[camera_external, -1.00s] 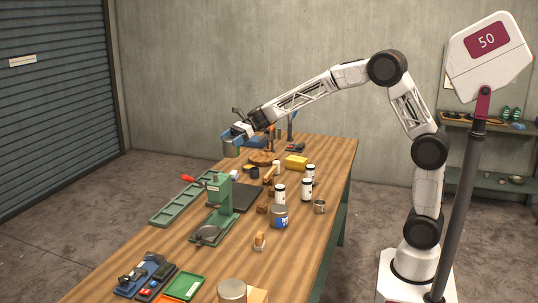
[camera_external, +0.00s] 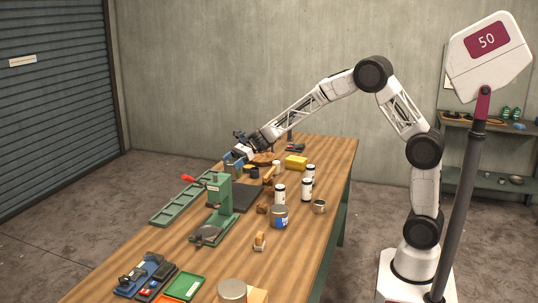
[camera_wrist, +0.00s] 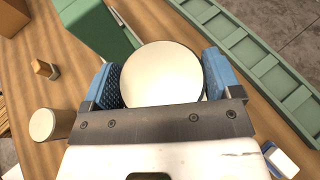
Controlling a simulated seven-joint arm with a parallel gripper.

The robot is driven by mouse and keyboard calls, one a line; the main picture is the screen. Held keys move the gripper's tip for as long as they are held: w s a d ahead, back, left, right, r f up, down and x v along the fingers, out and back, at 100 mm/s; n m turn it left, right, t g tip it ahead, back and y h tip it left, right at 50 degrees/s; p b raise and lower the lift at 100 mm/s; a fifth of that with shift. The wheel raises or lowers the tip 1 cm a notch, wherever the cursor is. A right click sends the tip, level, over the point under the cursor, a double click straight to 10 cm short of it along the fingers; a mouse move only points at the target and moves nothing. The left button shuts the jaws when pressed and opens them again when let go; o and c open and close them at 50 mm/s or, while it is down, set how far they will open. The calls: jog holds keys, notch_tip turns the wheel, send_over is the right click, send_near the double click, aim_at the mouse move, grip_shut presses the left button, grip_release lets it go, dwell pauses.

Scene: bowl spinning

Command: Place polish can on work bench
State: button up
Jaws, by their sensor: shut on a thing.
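My gripper (camera_wrist: 160,88) has blue padded fingers shut on both sides of a round can with a pale cream lid (camera_wrist: 160,72), which I take to be the polish can. In the external view my gripper (camera_external: 236,162) is low over the far left part of the wooden work bench (camera_external: 285,258), behind the green press. The held can is mostly hidden there by the fingers. I cannot tell whether its base touches the bench.
A green press (camera_external: 220,200) and a long green tray (camera_external: 178,203) stand close to my gripper. White canisters (camera_external: 280,194), a blue-labelled tin (camera_external: 280,217) and a yellow block (camera_external: 296,162) stand to the right. The bench's right front has bare wood.

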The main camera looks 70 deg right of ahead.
aim_at(233, 174)
jog(key=shift+f, duration=3.1)
jog(key=shift+f, duration=1.85)
jog(key=shift+f, duration=0.15)
jog(key=o, duration=0.9)
jog(key=v, duration=1.2)
jog(key=shift+r, duration=0.25)
